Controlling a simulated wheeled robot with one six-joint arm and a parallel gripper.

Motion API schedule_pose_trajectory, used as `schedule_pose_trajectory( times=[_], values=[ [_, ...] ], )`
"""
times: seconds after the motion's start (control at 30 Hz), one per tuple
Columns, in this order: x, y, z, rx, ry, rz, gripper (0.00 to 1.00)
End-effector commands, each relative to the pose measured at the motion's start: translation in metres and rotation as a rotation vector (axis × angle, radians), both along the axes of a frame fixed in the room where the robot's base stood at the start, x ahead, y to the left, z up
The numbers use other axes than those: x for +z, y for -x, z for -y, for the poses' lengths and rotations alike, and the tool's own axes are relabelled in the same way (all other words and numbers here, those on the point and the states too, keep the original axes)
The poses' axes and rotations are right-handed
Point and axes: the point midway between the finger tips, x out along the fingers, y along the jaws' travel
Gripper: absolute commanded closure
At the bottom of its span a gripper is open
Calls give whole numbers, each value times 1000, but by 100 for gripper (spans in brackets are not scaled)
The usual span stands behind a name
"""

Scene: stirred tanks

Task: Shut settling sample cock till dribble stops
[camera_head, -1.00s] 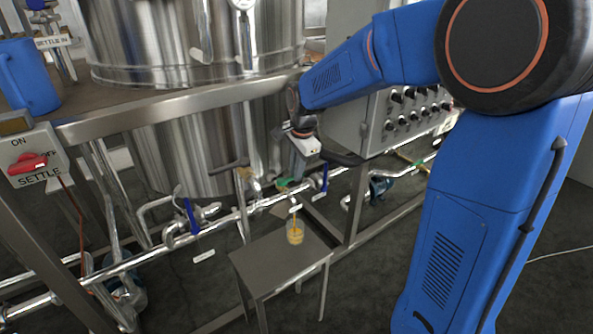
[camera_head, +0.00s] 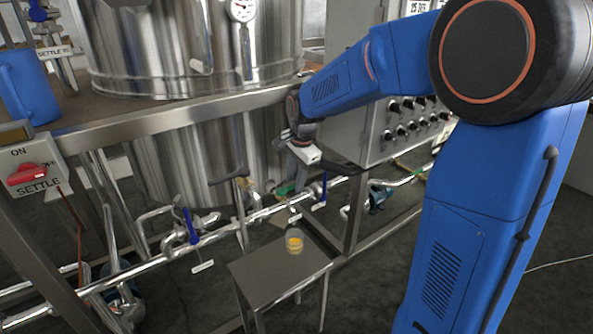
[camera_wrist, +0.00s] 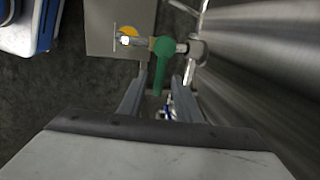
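The settling sample cock has a green handle (camera_head: 285,190) on the low pipe in front of the tank. In the wrist view the green handle (camera_wrist: 163,52) lies across the cock's metal body, its lower end between my fingertips. My gripper (camera_wrist: 160,76) is open around that end, with gaps showing on both sides. In the head view my gripper (camera_head: 291,182) points down at the cock and partly hides it. A clear cup (camera_head: 294,241) with yellow liquid stands under the spout. I see no clear stream above it now.
The cup stands on a small steel table (camera_head: 262,270). A blue-handled valve (camera_head: 191,226) sits on the pipe to the left. The steel tank (camera_head: 180,160) rises close beside my gripper. A red SETTLE switch (camera_head: 27,174) is at far left. Frame bars and pipes crowd the area.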

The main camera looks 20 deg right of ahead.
Motion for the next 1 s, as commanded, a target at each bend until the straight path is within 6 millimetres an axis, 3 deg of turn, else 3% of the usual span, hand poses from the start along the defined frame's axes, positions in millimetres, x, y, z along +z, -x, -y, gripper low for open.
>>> schedule_pose_trajectory(
  times=[0.27,0.8,1.0],
  values=[
    [36,6,2,0,0,4,69],
    [139,25,9,0,0,4,69],
    [162,30,10,0,0,2,69]
  ],
)
